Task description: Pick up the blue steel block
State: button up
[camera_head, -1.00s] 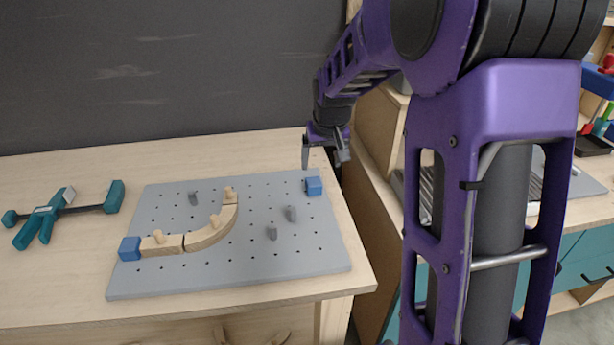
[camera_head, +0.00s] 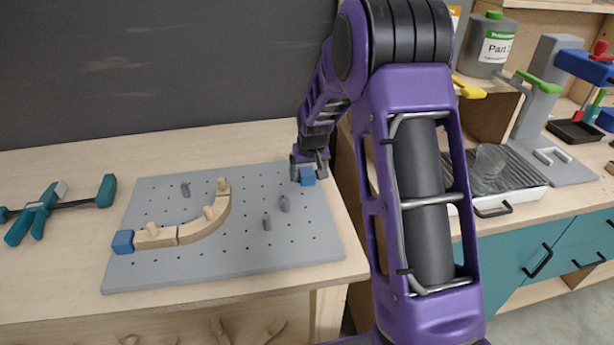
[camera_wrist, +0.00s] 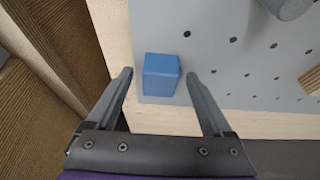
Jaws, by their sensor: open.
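A blue block (camera_head: 307,176) sits near the far right corner of the grey pegboard. It also shows in the wrist view (camera_wrist: 161,74), between the two fingertips. My gripper (camera_head: 310,170) is over this block, and in the wrist view its fingers (camera_wrist: 160,75) are open, one on each side of the block with gaps. A second blue block (camera_head: 123,242) stands at the board's left edge, against the end of a curved wooden strip (camera_head: 195,228). I cannot tell by look which block is steel.
The pegboard (camera_head: 290,247) has rows of holes and several grey pegs (camera_head: 284,204). A teal clamp (camera_head: 45,212) lies at the left on the wooden table (camera_head: 60,280). A dark wall stands behind. A shelf unit with a tray (camera_head: 497,185) is at the right.

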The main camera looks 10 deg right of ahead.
grip_shut()
dwell(0.4)
